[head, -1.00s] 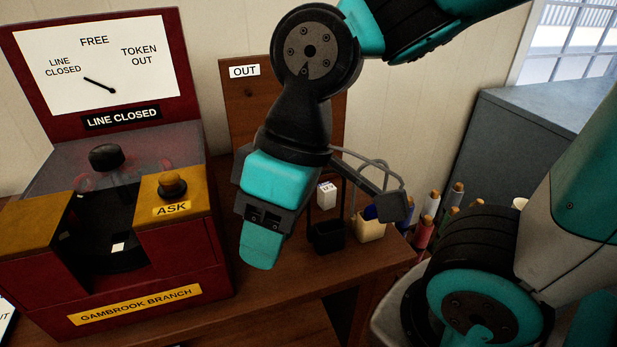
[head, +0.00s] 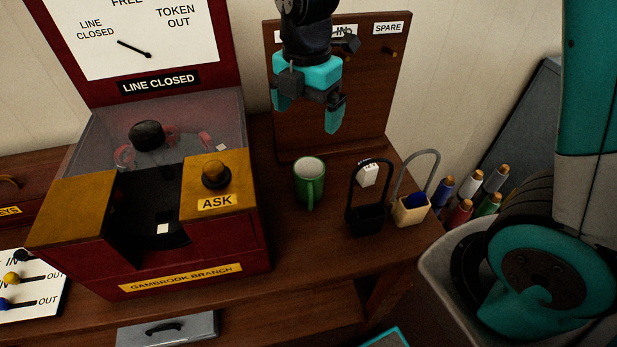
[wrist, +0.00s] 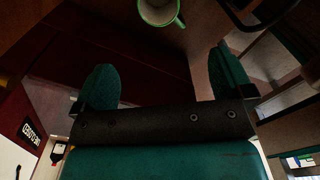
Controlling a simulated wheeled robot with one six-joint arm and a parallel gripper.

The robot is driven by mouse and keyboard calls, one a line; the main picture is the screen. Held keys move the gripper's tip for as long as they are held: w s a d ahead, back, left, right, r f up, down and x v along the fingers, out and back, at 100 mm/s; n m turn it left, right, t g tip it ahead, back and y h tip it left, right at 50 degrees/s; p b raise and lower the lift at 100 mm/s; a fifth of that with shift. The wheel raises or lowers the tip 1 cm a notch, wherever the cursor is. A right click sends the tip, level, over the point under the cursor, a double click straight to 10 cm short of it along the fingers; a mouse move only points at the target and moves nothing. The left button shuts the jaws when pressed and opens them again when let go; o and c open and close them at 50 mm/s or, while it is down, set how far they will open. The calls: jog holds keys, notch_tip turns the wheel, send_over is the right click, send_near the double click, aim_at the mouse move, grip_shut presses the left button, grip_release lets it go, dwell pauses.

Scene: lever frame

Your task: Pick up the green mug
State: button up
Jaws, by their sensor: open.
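The green mug (head: 309,181) stands upright on the brown wooden desk (head: 300,254), just right of the red machine. Its handle faces the front, and its inside is pale. It also shows at the top of the wrist view (wrist: 160,12), partly cut off by the edge, beyond the fingertips. My gripper (head: 308,116) is open and empty above and a little behind the mug, pointing down in front of the wooden board. Its two teal fingers also show in the wrist view (wrist: 160,72), with nothing between them.
The red machine (head: 195,282) with the ASK knob stands close left of the mug. The wooden board (head: 345,92) rises behind.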

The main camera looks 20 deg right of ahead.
jog(key=p, duration=0.1)
send_near(308, 176)
jog(key=shift+n, duration=0.3)
jog(key=s+f, duration=0.1)
jog(key=f, duration=0.1)
jog(key=s+a+f, duration=0.1)
jog(key=f, duration=0.1)
jog(key=s+f, duration=0.1)
jog(key=f, duration=0.1)
jog(key=shift+s+a+f, duration=0.1)
jog(key=shift+a+f, duration=0.1)
jog(key=shift+f, duration=0.15)
jog(key=c, duration=1.1)
jog(key=shift+c, duration=0.2)
jog(key=shift+r, duration=0.15)
